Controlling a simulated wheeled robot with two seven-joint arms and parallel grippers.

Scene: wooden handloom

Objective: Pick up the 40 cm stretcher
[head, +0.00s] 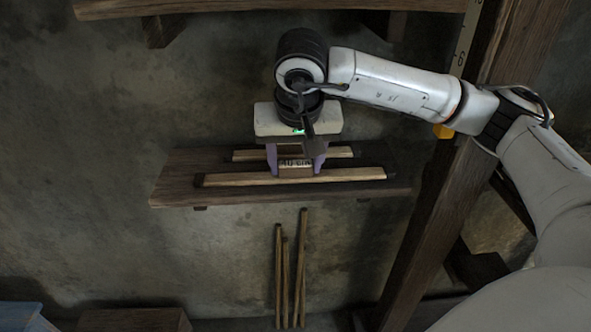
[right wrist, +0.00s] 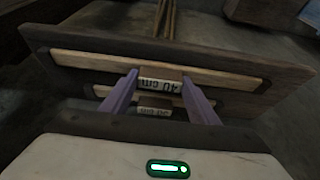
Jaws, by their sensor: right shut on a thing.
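The 40 cm stretcher (head: 235,180) is a long pale wooden stick at the front of a dark wall shelf. Its label block, marked "40 cm", shows in the right wrist view (right wrist: 160,85). My right gripper (head: 295,172) points down with its purple fingers on either side of the label block, shut on the stretcher. In the right wrist view the fingertips (right wrist: 161,80) flank the label. The stretcher is at shelf level; I cannot tell whether it touches the shelf. My left gripper is not in view.
A shorter stick (head: 243,155) with its own label lies behind on the shelf (head: 172,183). Several thin sticks (head: 302,265) lean against the wall below. A thick wooden post (head: 425,235) stands to the right, and a beam (head: 240,7) runs above.

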